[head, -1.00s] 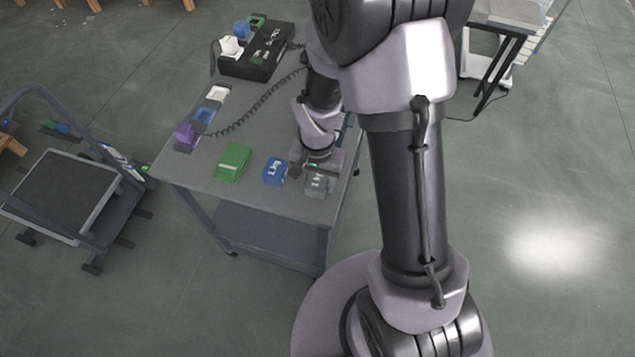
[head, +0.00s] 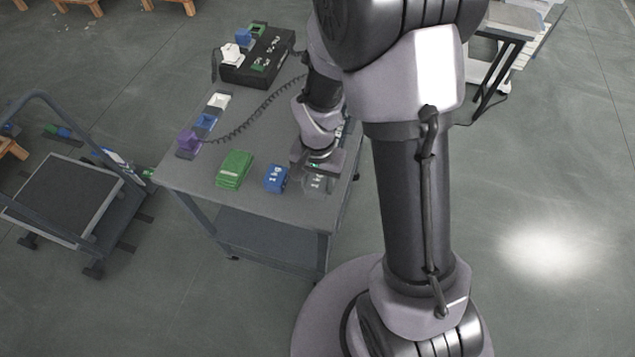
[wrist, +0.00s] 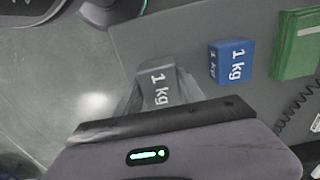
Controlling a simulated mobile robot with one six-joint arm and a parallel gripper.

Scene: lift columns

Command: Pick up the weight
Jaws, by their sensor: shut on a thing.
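A grey weight marked 1 kg (head: 318,185) is at the near right corner of the grey cart top. It also shows in the wrist view (wrist: 160,85), between the fingers of my gripper. My gripper (head: 319,176) points down and is shut on this grey weight. In the wrist view the fingers (wrist: 157,97) lie on both sides of it, and its label faces up. Part of the weight is hidden by the gripper body. I cannot tell whether it touches the cart top. A blue weight (head: 276,179) marked 1 kg stands just left, apart from the gripper; it shows in the wrist view (wrist: 236,62).
A green block (head: 234,170) sits left of the blue weight. Small white, blue and purple items (head: 206,122) line the cart's left edge. A black box (head: 257,58) with a coiled cable (head: 250,115) is at the back. A platform trolley (head: 66,198) stands left.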

